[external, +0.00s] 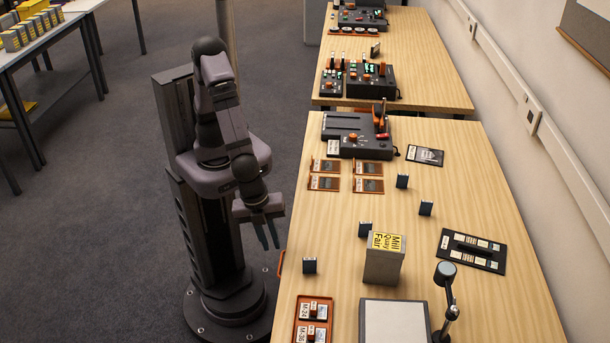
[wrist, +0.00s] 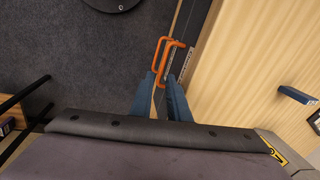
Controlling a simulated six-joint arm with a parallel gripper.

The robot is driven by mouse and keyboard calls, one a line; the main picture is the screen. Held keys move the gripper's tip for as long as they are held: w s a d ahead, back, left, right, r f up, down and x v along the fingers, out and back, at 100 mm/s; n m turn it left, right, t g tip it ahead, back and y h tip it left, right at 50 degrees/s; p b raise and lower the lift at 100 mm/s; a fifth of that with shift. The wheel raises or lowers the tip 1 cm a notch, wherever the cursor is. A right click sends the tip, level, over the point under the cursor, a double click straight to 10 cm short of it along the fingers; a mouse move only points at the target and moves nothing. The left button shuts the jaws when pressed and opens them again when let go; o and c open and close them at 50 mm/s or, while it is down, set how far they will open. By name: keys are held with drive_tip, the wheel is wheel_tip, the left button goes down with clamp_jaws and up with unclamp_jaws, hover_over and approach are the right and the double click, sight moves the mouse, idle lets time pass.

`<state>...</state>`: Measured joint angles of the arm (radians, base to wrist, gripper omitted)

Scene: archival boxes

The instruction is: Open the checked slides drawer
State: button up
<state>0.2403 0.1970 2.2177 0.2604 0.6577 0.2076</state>
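An orange drawer handle (wrist: 163,52) juts from the table's edge in the wrist view, where two orange loops appear overlapped. A pale label strip (wrist: 184,62) runs along the dark front beside it, too small to read. In the external view the orange handle (external: 281,262) shows at the table's left side; most of the drawer front is hidden. My gripper (external: 268,236) hangs beside the table edge, fingers pointing down.
The wooden table (external: 440,200) holds a grey box with a yellow label (external: 384,258), several small dark boxes, an orange tray (external: 313,320), a black tray (external: 472,250) and a lamp (external: 447,300). Open carpet lies left of the table.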

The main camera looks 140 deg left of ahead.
sight(280, 264)
drive_tip(key=shift+w+a+m, duration=0.1)
drive_tip(key=shift+w+m, duration=0.05)
drive_tip(key=shift+m, duration=0.65)
drive_tip(key=shift+f, duration=0.1)
drive_tip(key=shift+w+a+f+b, duration=0.15)
drive_tip(key=shift+f, duration=1)
drive_tip(key=shift+w+a+f+b, duration=0.2)
drive_tip(key=shift+f, duration=1)
drive_tip(key=shift+w+a+f+b, duration=0.15)
drive_tip(key=shift+f, duration=1)
clamp_jaws()
